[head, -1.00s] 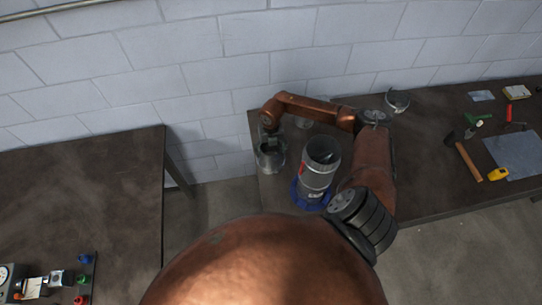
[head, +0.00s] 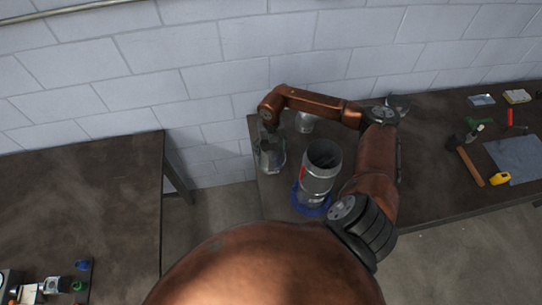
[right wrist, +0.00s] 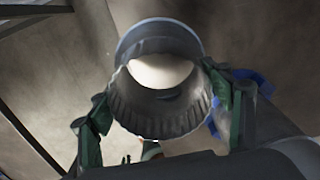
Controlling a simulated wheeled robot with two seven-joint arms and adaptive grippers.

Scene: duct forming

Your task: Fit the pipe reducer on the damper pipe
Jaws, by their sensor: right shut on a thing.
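The damper pipe (head: 318,182), a grey metal cylinder with a red mark on its side, stands upright in a blue ring-shaped base (head: 311,204) on the right-hand table. Its open top faces up. My right gripper (head: 268,147) is left of the pipe, shut on the pipe reducer (head: 271,160), and holds it apart from the pipe. In the right wrist view, the green-padded fingers of the right gripper (right wrist: 165,108) grip the reducer (right wrist: 150,118) from both sides; its ribbed rim and round opening show. My left gripper is not in view.
A small silver piece (head: 305,122) stands behind the pipe and a round metal part (head: 398,105) lies near the wall. A hammer (head: 469,164), yellow tape measure (head: 500,178) and grey sheet (head: 515,157) lie at right. The left table (head: 80,205) is mostly clear.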

